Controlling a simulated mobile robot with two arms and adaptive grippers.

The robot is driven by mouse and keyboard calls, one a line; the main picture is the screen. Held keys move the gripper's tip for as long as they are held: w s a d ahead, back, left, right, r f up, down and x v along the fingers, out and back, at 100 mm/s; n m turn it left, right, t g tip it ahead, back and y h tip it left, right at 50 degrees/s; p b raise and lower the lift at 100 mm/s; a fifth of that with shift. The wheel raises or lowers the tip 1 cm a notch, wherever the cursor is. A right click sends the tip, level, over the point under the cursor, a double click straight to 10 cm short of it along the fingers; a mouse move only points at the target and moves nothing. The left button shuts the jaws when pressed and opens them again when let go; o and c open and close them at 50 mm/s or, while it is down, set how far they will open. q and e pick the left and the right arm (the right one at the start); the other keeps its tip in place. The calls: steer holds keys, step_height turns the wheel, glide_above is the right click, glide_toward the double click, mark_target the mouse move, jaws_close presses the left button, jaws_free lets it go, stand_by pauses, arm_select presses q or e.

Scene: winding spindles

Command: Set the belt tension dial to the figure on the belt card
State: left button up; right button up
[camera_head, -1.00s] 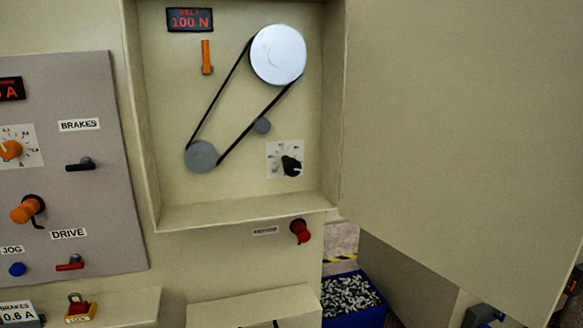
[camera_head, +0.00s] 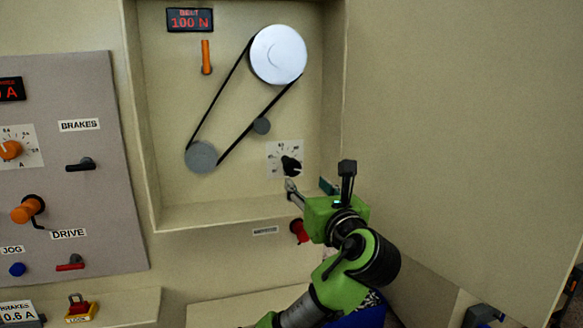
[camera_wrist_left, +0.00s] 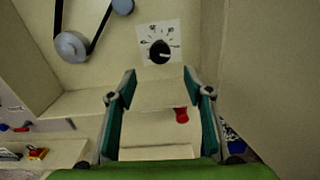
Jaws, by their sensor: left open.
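The belt tension dial, a black knob (camera_head: 291,166) on a white scale plate (camera_head: 273,152), is on the cabinet's back wall. It also shows in the left wrist view (camera_wrist_left: 159,52), with its pointer towards the right. The red belt display (camera_head: 190,20) reads 100 N. My left gripper (camera_head: 308,187) is open and empty, just below and in front of the dial. In the left wrist view its fingers (camera_wrist_left: 160,77) are apart, with the dial beyond and above their tips, not between them. No belt card can be made out. My right gripper is not in view.
The open cabinet door (camera_head: 460,120) stands close on the right. The cabinet's bottom ledge (camera_head: 220,213) is below the dial. A red knob (camera_head: 298,232) sits under it, partly behind my arm. Left of the dial are the belt pulleys (camera_head: 201,157) and an orange lever (camera_head: 207,57).

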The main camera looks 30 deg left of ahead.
mark_target(293, 169)
arm_select(q)
steer(key=p+x, duration=0.3)
steer(key=x, duration=1)
steer(key=shift+w+a, duration=0.15)
steer(key=shift+w, duration=0.05)
steer(key=c, duration=1.1)
